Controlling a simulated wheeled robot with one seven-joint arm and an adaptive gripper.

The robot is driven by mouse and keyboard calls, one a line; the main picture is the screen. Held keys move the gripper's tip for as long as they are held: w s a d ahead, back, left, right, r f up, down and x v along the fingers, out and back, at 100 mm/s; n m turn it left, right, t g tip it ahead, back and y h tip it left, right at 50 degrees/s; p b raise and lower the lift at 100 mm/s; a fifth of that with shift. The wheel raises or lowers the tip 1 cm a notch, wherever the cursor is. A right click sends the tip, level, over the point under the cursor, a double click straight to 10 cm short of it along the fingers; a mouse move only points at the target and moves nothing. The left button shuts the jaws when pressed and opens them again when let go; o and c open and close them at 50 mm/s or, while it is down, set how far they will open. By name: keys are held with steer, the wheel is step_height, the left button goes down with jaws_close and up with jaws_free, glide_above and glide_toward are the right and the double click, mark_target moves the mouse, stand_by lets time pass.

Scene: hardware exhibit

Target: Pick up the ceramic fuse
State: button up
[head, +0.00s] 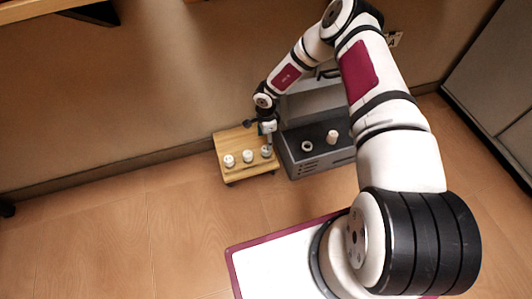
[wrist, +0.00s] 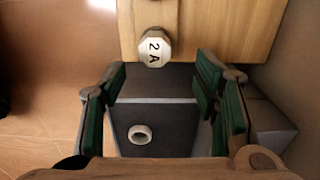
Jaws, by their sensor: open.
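My gripper (wrist: 162,86) is open, with green pads on its fingers and nothing between them. In the wrist view a white faceted ceramic fuse (wrist: 153,48) marked "2 A" sits at the edge of a wooden stand, just beyond the fingertips. In the head view my gripper (head: 268,140) hangs over the right side of the wooden stand (head: 235,139).
A dark grey box (head: 308,168) stands right of the wooden stand. A wall is close behind. The wooden floor (head: 130,230) at front left is clear.

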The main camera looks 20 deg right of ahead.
mark_target(266, 152)
steer(key=shift+s+a+f+b, duration=0.1)
steer(key=shift+s+f+b, duration=0.1)
steer(key=shift+f+b, duration=1.15)
steer(key=shift+s+a+f+b, duration=0.15)
steer(key=shift+f+b, duration=0.4)
steer(key=shift+f, duration=1.6)
steer(key=shift+d+r, duration=0.1)
steer(key=c, duration=1.2)
